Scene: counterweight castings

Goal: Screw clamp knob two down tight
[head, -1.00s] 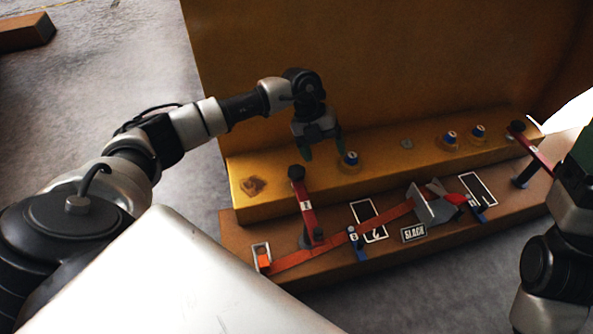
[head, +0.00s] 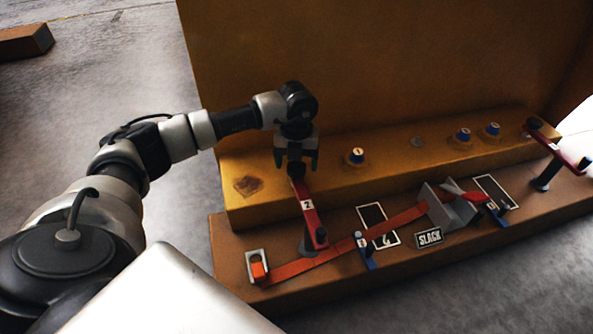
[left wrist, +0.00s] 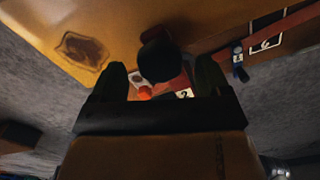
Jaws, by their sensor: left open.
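The red clamp arm marked 2 (head: 309,205) reaches from a post on the brown beam up to the yellow ledge. Its dark round knob, clamp knob two (head: 296,171), is at the far end, partly hidden by my gripper. My left gripper (head: 296,164) is open and hangs over this knob. In the left wrist view, the knob (left wrist: 159,62) lies between the two spread fingers of the gripper (left wrist: 160,78), with a gap visible on each side. I cannot tell how far down the knob is screwed.
An orange strap (head: 330,253) runs along the brown beam (head: 232,250) to a grey bracket (head: 447,210), near a SLACK plate (head: 429,238). Another red clamp (head: 556,145) stands at the right. Blue-topped knobs sit on the yellow ledge (head: 330,180). A tall yellow wall rises behind.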

